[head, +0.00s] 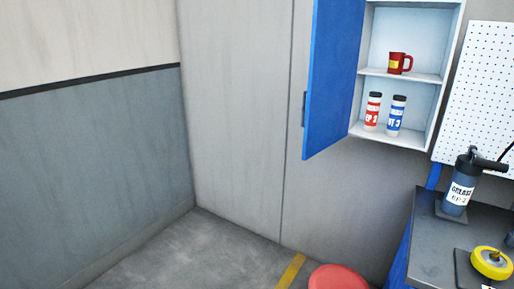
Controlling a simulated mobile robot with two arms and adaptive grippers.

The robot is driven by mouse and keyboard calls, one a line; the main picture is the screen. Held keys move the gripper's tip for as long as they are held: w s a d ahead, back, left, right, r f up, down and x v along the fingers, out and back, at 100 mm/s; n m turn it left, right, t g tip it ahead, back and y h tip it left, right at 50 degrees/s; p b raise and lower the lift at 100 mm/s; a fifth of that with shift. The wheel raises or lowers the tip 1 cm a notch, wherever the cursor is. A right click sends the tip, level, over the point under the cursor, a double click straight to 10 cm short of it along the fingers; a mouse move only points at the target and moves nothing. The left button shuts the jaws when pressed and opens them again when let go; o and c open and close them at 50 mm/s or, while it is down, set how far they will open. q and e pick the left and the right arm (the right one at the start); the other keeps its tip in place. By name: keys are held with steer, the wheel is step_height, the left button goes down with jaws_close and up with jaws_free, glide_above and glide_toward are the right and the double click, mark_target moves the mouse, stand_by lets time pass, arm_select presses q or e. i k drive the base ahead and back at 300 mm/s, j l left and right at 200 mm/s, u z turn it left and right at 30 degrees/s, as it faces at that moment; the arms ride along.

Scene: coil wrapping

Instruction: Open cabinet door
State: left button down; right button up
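The cabinet (441,75) hangs on the wall at the upper right in the head view. Its blue door (337,75) is swung open to the left, with a dark handle (304,109) on its outer edge. Inside, a red mug (400,63) stands on the upper shelf. A red-labelled bottle (372,112) and a blue-labelled bottle (396,117) stand at the bottom. The cabinet's top is cut off by the picture edge. Neither of my grippers shows in the head view.
A workbench (432,246) at the right holds a grease canister (460,187) and a yellow round object (491,262). A white pegboard (484,85) is behind it. A red round seat (338,278) stands at the bottom edge. The floor (195,255) to the left is clear.

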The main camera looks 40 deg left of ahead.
mark_target(336, 26)
steer(key=j+u, duration=0.1)
steer(key=j, duration=0.6)
steer(key=i+j+u, duration=0.1)
steer(key=j, duration=0.6)
